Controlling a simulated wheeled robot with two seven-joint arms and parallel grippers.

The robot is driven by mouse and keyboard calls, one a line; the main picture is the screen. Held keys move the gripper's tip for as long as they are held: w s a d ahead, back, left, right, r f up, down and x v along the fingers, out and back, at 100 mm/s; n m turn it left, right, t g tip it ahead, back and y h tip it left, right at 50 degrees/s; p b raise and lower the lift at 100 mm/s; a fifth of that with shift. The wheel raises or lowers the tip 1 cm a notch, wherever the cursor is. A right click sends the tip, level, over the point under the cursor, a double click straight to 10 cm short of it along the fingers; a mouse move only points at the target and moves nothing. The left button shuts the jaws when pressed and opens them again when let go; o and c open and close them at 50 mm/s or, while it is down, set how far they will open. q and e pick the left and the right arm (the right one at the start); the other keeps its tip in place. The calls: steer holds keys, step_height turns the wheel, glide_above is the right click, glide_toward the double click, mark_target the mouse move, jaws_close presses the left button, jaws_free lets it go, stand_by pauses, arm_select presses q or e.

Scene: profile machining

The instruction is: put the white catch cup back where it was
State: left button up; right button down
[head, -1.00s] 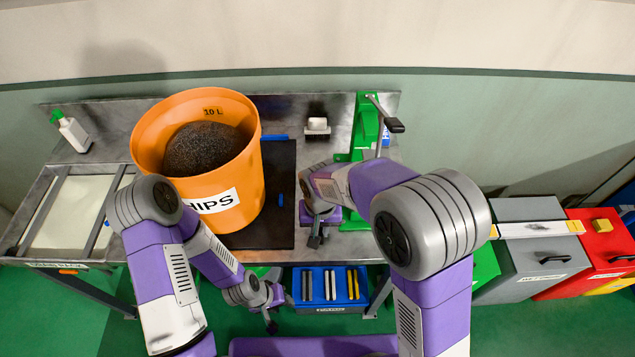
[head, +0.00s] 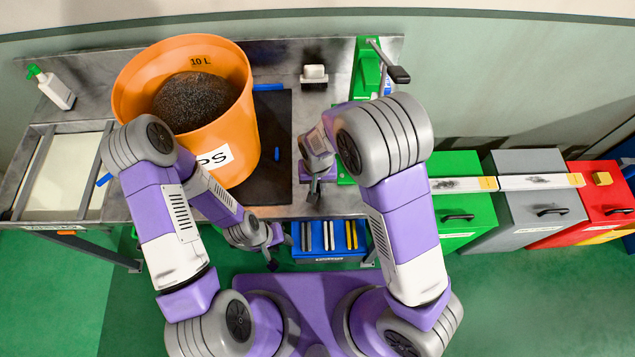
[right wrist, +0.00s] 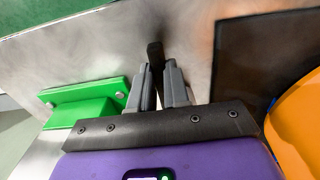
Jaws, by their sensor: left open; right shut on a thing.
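I cannot make out the white catch cup for certain. A small white thing (head: 314,72) sits on a dark base at the back of the bench, too small to identify. My right gripper (head: 314,190) is over the bench's front part, between the black mat and the green stand. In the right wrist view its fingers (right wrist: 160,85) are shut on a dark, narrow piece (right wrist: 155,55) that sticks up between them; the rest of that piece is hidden. My left gripper (head: 272,250) is open, low in front of the bench, beside the blue tray.
A green stand (head: 367,70) with a lever is at the bench's right end. A blue tray (head: 330,258) is below the front edge. Coloured bins (head: 535,205) stand at right.

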steer(key=shift+f, duration=0.1)
steer(key=shift+f, duration=0.15)
steer(key=c, duration=1.1)
jaws_free()
steer(key=shift+r, duration=0.3)
step_height(320, 180, up, 12)
steer(key=p, duration=0.1)
steer(key=shift+s+f, duration=0.15)
